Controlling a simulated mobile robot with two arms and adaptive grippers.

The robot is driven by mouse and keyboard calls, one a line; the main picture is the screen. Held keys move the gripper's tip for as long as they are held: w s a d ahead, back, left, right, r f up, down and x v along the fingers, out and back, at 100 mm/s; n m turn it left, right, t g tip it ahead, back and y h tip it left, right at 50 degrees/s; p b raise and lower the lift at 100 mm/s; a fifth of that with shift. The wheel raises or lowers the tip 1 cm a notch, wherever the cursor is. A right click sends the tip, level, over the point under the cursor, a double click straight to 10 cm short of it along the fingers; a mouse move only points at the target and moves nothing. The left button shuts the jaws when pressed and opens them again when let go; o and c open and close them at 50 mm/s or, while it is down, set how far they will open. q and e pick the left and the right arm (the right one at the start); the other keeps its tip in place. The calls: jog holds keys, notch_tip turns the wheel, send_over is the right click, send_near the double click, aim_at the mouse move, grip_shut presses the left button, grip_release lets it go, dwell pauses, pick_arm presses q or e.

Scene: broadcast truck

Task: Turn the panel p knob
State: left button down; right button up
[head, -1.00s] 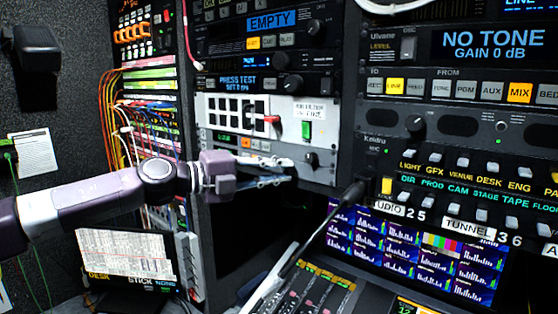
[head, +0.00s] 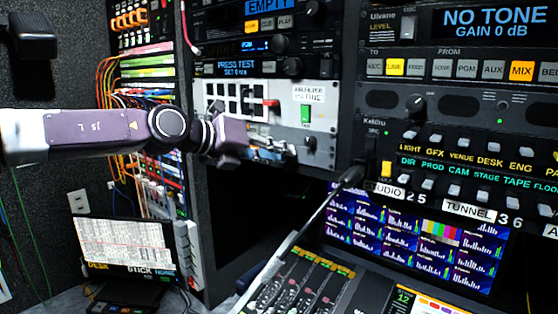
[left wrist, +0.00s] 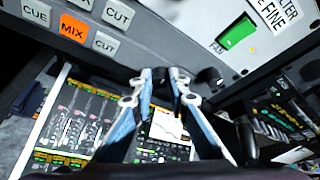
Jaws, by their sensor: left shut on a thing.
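My left gripper (head: 285,152) reaches in from the left at the lower front of a grey rack panel (head: 270,128). In the left wrist view its two slim fingers (left wrist: 167,76) come close together at the panel face. They are shut on a small dark knob, mostly hidden between the tips. Another black knob (left wrist: 208,77) stands clear just right of the fingers; it also shows in the head view (head: 311,143). I cannot read a panel P label. My right gripper is out of view.
A green FAN switch (left wrist: 236,32) sits above the clear knob. CUE, MIX (left wrist: 74,27) and CUT buttons lie to the left. A black gooseneck microphone (head: 352,177) rises from the console (head: 300,280) in front. A monitor (head: 410,232) stands right.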

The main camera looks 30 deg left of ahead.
pick_arm(q)
jog(key=shift+f+m, duration=0.2)
jog(key=shift+m, duration=0.1)
jog(key=c, duration=2)
grip_release()
jog(key=shift+c, duration=0.2)
jog(key=shift+o, duration=1)
jog(key=shift+r, duration=0.1)
jog(key=shift+s+r, duration=0.1)
jog(key=v, duration=1.2)
jog(key=shift+d, duration=0.15)
